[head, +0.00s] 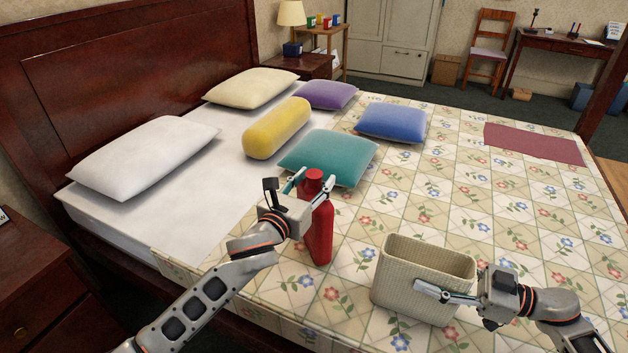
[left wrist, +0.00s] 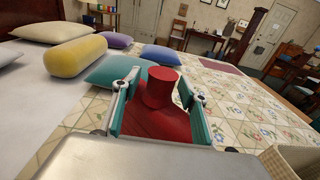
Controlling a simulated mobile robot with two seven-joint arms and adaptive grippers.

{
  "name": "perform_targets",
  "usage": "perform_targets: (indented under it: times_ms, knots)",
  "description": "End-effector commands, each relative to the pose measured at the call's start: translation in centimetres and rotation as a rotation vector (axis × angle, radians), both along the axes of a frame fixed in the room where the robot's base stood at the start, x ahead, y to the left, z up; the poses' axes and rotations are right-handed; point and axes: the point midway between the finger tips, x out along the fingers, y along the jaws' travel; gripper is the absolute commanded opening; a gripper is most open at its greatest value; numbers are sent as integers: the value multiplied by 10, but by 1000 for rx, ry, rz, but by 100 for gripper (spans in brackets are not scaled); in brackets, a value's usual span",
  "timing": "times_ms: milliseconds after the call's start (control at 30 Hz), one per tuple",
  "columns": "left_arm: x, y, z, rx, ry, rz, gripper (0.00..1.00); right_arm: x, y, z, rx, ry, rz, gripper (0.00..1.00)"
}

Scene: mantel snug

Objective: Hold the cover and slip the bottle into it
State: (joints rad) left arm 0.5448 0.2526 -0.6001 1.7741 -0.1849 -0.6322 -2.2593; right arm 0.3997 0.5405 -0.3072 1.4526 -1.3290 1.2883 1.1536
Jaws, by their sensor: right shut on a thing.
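The red bottle (head: 319,232) stands upright on the patterned quilt; its cap and shoulders also show in the left wrist view (left wrist: 162,88). My left gripper (head: 312,180) is around the bottle's upper part, one finger on each side, with the jaws apart. Whether the pads touch the bottle is hard to tell. The cover (head: 400,292), a cream woven open-topped sleeve, stands on the quilt to the right of the bottle, opening up. My right gripper (head: 448,284) is shut on the cover from its right side; one finger shows along the near wall, the other is mostly hidden.
Behind the bottle lie a teal pillow (head: 328,158), a yellow bolster (head: 277,128) and a blue cushion (head: 391,123). A dark red cloth (head: 535,144) lies at the far right. Quilt between bottle and cover is clear. A dark nightstand (head: 45,290) stands at left.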

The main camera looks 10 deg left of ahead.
Motion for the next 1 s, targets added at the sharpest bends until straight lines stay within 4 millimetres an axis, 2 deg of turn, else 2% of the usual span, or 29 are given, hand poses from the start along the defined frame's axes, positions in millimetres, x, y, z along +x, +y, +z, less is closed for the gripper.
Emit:
perform_targets:
  times_ms: [267, 367, 800, 1000]
  knots:
    - [0, 0, 3, -1, -1, -1, 43, 0, 0, 0, 1, 0, 0, 30]
    - [-8, 2, 3, 0, 1, -1, 43, 0, 0, 0, 1, 0, 0, 30]
    - [-88, 27, 8, 1, 1, -1, 43, 0, 0, 0, 1, 0, 0, 29]
    - [-110, 34, 9, 1, 2, -1, 43, 0, 0, 0, 1, 0, 0, 29]
